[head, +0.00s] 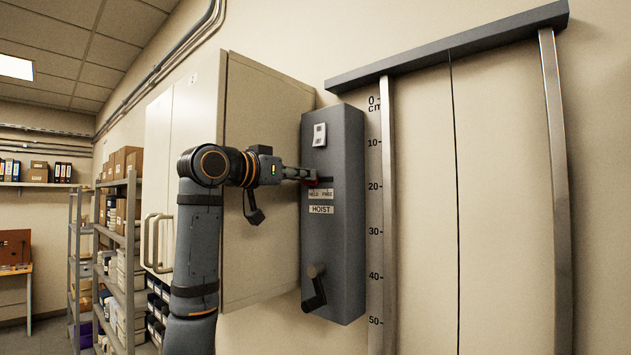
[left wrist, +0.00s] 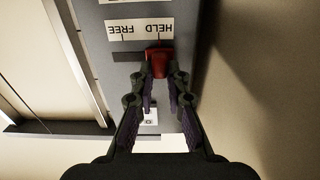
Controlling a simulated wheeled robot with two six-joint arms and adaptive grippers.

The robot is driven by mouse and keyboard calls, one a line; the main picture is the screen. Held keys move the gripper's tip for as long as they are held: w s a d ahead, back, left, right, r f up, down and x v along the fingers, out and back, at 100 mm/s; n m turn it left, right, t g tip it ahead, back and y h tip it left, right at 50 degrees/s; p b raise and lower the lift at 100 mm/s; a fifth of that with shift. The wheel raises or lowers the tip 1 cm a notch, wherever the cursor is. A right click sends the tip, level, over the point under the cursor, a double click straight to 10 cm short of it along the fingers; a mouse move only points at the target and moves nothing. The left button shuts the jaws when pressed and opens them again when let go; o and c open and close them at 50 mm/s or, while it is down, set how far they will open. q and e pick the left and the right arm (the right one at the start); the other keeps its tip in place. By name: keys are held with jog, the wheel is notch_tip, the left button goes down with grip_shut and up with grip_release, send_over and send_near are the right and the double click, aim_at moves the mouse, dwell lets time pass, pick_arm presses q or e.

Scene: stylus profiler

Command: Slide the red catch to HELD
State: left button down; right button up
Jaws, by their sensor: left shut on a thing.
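The red catch (left wrist: 159,59) sits in a dark horizontal slot (left wrist: 127,57) on the grey hoist box (head: 345,245). In the left wrist view, which is upside down, the catch is at the slot's end by the word HELD on the label (left wrist: 139,29). The rest of the slot runs bare toward FREE. In the head view only a little red of the catch (head: 313,183) shows behind the fingers. My left gripper (head: 309,175) reaches in from the left and is shut on the catch; its fingertips (left wrist: 161,76) flank it. My right gripper is not in view.
A crank handle (head: 316,288) sticks out low on the hoist box, and a small switch plate (head: 319,135) is near its top. A cabinet (head: 265,180) stands close on the left. A metal rail (head: 387,220) and a centimetre scale are on the right.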

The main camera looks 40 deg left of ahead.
pick_arm(q)
jog(key=shift+r, duration=0.1)
jog(key=c, duration=1.3)
grip_release()
jog(key=shift+a, duration=0.25)
jog(key=s, duration=0.8)
jog(key=s+a, duration=0.1)
jog(key=s, duration=0.3)
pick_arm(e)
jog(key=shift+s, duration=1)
pick_arm(q)
jog(key=shift+w+d, duration=0.1)
jog(key=shift+w, duration=0.05)
